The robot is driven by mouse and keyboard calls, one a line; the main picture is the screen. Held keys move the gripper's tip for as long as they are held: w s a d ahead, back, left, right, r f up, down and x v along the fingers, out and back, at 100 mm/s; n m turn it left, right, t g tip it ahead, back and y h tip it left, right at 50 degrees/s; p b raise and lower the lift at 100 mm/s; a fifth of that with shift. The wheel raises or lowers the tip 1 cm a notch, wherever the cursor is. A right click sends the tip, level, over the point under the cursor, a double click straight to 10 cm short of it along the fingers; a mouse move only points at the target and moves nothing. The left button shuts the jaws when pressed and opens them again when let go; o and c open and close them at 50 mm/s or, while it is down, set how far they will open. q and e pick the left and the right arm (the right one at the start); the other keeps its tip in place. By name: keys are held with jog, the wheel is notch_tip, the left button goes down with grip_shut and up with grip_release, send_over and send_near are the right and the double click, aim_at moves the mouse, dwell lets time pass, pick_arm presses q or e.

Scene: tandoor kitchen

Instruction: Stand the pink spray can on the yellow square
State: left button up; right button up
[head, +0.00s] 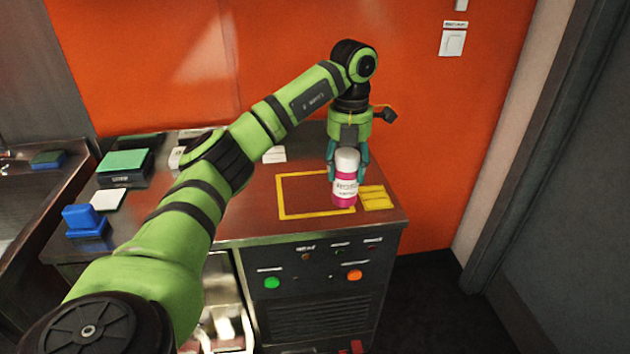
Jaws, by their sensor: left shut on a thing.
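The pink spray can (345,188), with a white cap and a pale label band, is upright. My left gripper (347,166) comes down from above and is shut on it near the cap, one finger on each side. The yellow square (279,197) is an outline on the counter top. The can's base shows at the right side of this outline and hides part of its right edge. I cannot tell whether the base touches the counter or hovers just above it. My right gripper is not in view.
A white card (274,155) is behind the square. A green-topped block (123,162) and a blue object (83,217) stand at the left. The inside of the square looks clear.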

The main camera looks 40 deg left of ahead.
pick_arm(q)
jog(key=a+f+p, duration=0.1)
jog(key=a+f, duration=0.2)
jog(key=w+a+f+p, duration=0.1)
jog(key=a+f+p, duration=0.1)
jog(key=a+f, duration=0.1)
jog(key=w+a+f+p, duration=0.1)
jog(key=a+f, duration=0.3)
jog(key=shift+f, duration=0.1)
jog(key=shift+f, duration=0.1)
jog(key=shift+f, duration=0.1)
jog(key=o, duration=1.3)
jog(key=shift+o, duration=0.2)
